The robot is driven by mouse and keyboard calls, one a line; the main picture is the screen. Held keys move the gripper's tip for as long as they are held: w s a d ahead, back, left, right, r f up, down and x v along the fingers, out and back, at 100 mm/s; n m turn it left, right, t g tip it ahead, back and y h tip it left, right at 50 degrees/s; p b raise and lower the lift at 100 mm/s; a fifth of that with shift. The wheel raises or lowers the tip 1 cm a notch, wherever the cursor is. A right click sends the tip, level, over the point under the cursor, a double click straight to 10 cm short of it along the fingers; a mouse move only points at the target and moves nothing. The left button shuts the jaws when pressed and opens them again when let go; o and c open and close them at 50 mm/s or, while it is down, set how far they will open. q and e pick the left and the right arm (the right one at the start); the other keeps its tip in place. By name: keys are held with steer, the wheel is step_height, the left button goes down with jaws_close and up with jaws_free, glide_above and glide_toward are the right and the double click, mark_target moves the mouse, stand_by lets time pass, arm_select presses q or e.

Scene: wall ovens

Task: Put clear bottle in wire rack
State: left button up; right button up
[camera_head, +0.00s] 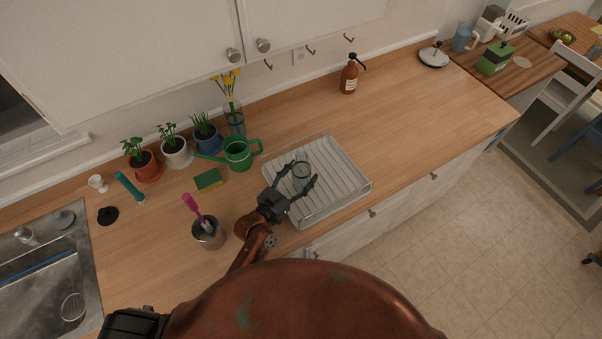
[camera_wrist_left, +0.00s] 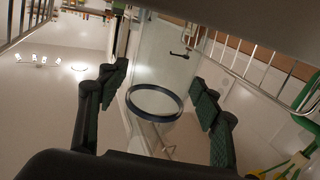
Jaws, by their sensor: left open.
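The wire rack (camera_head: 341,178) stands on the wooden counter, a white ridged tray inside thin wire sides. My left gripper (camera_head: 303,176) reaches over the rack's left part with its fingers spread. The clear bottle (camera_head: 302,165) is between the fingers, see-through with a dark ring. In the left wrist view, the clear bottle (camera_wrist_left: 158,62) shows its ring between the open fingers (camera_wrist_left: 162,88), with gaps on both sides. Whether it rests on the rack floor is hard to tell. Rack wires (camera_wrist_left: 248,62) show beside it. My right gripper is not in view.
A green watering can (camera_head: 238,154) and a sponge (camera_head: 208,180) stand left of the rack. A metal cup with a pink-handled brush (camera_head: 208,233) is near my left arm. A brown soap bottle (camera_head: 349,79) stands behind. The counter right of the rack is clear.

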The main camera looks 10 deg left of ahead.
arm_select(q)
steer(key=shift+r, duration=0.15)
steer(key=b+v, duration=0.1)
steer(key=v, duration=1.1)
steer(key=shift+a, duration=0.1)
